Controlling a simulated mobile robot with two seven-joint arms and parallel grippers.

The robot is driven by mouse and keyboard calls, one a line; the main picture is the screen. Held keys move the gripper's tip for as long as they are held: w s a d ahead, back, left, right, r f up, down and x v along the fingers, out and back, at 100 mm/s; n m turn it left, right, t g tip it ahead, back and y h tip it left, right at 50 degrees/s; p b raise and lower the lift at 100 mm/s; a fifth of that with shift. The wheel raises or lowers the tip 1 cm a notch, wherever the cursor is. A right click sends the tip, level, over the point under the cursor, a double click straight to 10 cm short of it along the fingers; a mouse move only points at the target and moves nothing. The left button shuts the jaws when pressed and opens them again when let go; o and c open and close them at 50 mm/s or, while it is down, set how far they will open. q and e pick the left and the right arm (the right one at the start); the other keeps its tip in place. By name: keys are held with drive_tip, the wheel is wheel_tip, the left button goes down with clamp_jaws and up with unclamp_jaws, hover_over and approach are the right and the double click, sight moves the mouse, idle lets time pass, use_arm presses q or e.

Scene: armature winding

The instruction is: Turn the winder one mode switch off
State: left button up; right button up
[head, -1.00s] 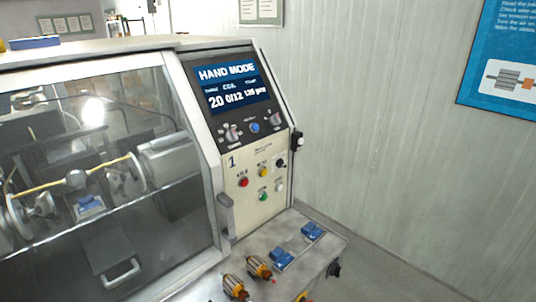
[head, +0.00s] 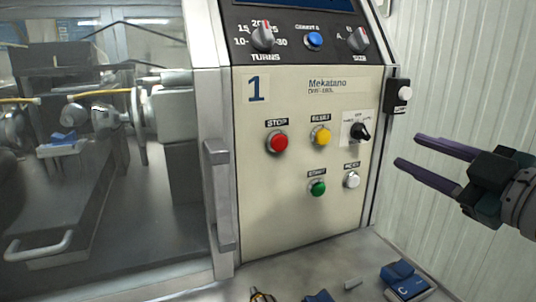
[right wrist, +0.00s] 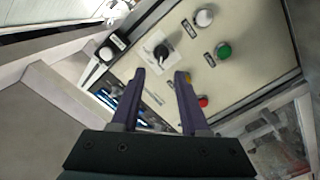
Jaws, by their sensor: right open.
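The mode switch (head: 360,132) is a black rotary knob on a small white plate, at the upper right of the cream panel marked 1. Its pointer looks tilted off upright; its small labels are hard to read. It also shows in the right wrist view (right wrist: 161,51), just beyond the fingertips. My right gripper (head: 407,152) comes in from the right, open and empty, its two purple fingers pointing left towards the panel. In the right wrist view its fingertips (right wrist: 160,77) are apart, with the knob ahead of the gap and not touched. My left gripper is not in view.
Near the knob are a yellow button (head: 320,136), red stop button (head: 277,142), green button (head: 317,188) and white button (head: 351,180). A small switch box (head: 398,96) juts from the panel's right edge. Blue parts (head: 404,279) lie on the ledge below.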

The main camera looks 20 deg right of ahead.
sight(366, 134)
drive_tip(key=w, duration=0.7)
drive_tip(key=w+a, duration=0.1)
drive_tip(key=w, duration=0.2)
drive_tip(key=shift+w+p, duration=0.15)
drive_tip(key=shift+p, duration=0.25)
clamp_jaws()
